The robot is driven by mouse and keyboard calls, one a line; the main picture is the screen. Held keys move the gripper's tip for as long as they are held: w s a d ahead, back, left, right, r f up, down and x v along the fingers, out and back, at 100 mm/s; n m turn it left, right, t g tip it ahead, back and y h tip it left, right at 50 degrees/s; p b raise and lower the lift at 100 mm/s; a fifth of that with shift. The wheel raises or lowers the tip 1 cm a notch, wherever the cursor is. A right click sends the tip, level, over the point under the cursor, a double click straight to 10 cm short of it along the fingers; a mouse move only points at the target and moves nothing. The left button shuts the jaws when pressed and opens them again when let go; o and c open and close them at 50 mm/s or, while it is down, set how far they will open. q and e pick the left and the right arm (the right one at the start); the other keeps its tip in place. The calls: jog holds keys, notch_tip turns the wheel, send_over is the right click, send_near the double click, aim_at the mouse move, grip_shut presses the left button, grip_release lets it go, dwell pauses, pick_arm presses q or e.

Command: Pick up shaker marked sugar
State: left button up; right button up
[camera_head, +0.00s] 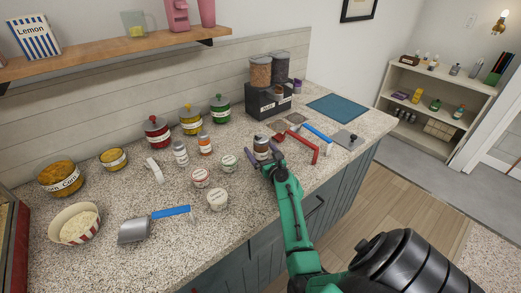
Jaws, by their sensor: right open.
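My right gripper (272,169), on the green arm, is open at the front of the counter. Its dark fingers are close to a brown shaker (261,147) with a white label; I cannot tell whether they touch it. A pale shaker (181,153) and an orange shaker (205,144) stand upright farther left, apart from the gripper. The labels are too small to read, so I cannot tell which one is marked sugar. My left gripper is not in view.
Several small tubs, including a white one (217,200), stand left of the gripper. A red-handled tool (304,142) lies close on the right. A scoop (134,231) lies front left. Lidded jars (191,120) and a black caddy (268,100) line the back.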

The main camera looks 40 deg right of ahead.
jog(key=shift+x, duration=1.2)
jog(key=c, duration=1.5)
jog(key=shift+r, duration=0.1)
jog(key=shift+c, duration=0.2)
